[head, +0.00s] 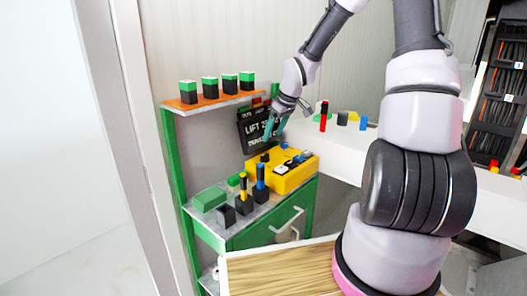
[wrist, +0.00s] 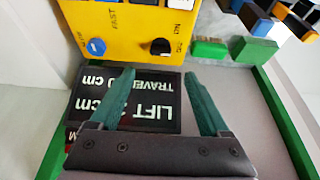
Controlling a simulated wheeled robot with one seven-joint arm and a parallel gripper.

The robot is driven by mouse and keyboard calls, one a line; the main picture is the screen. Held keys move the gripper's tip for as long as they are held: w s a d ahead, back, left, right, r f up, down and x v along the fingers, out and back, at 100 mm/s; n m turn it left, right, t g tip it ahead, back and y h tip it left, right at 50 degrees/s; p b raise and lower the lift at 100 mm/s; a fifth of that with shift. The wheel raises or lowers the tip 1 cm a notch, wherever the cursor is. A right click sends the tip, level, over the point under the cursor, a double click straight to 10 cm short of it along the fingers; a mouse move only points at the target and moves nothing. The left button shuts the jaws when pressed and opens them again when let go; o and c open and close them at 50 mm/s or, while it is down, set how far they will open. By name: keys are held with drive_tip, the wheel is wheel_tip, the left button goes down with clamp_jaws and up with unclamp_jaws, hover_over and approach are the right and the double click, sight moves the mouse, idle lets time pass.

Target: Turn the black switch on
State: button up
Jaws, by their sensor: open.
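A yellow control box (head: 292,180) with several knobs and buttons stands on the green cabinet; it also shows at the top of the wrist view (wrist: 130,20). The black switch (wrist: 160,46) is a round black knob with a light mark, near the box's edge, with small lettering beside it. In the head view it is a small dark knob (head: 265,157). My gripper (wrist: 160,77) is open and empty. Its teal fingers are spread apart, with the black switch beyond the gap between their tips. In the head view the gripper (head: 276,122) is above and behind the box.
A blue knob (wrist: 96,46) is left of the black switch. A black display panel (head: 257,128) reading LIFT and TRAVEL is close to my fingers. Green and black blocks (head: 209,88) stand on an orange shelf. Several slotted holders (head: 243,204) are in front of the box.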

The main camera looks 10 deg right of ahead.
sight(265, 155)
drive_tip(key=x, duration=0.9)
drive_tip(key=shift+f, duration=0.35)
clamp_jaws()
